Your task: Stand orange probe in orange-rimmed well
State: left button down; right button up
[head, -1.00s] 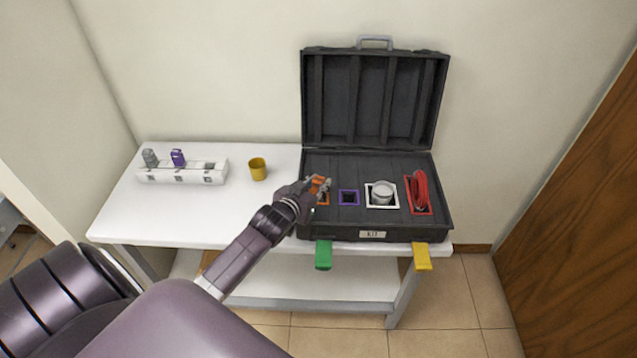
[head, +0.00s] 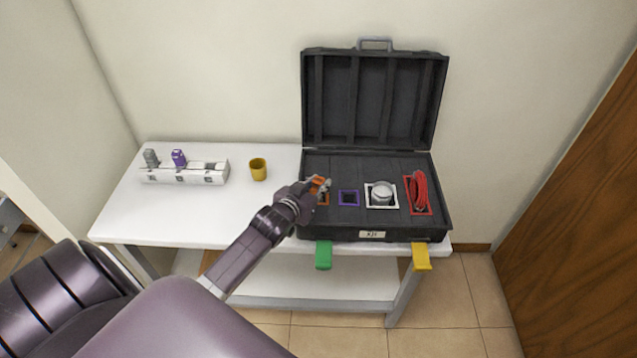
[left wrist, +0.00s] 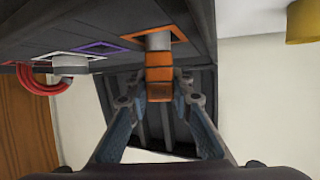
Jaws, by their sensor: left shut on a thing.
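The orange probe (head: 318,181) is in my left gripper (head: 320,188) at the left side of the open black case. In the left wrist view the probe (left wrist: 159,75) lies between the fingers of the left gripper (left wrist: 160,100), which is shut on it. Its grey end meets the orange-rimmed well (left wrist: 120,35) and looks to be inside the rim; how deep it sits I cannot tell. In the head view the orange-rimmed well (head: 324,202) is partly hidden by the gripper. My right gripper is not in view.
The black case (head: 440,222) also has a purple-rimmed well (head: 349,198), a white-rimmed one with a grey round item (head: 382,192), and a red coil (head: 420,193). A yellow cup (head: 258,169) and a white rack (head: 215,178) with grey and purple probes stand on the white table (head: 150,217).

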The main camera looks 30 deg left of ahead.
aim_at(316, 188)
pick_arm(q)
jog(key=shift+f+b, duration=0.4)
jog(key=shift+f, duration=0.2)
dwell(0.3)
jog(key=c, duration=2)
grip_release()
jog(key=shift+p+v, duration=1.05)
jog(key=p+v, duration=0.2)
jog(key=v, duration=0.1)
jog(key=shift+s+r+p, duration=0.15)
jog(key=shift+p, duration=0.25)
jog(key=shift+p+v, duration=2)
jog(key=shift+v, duration=0.8)
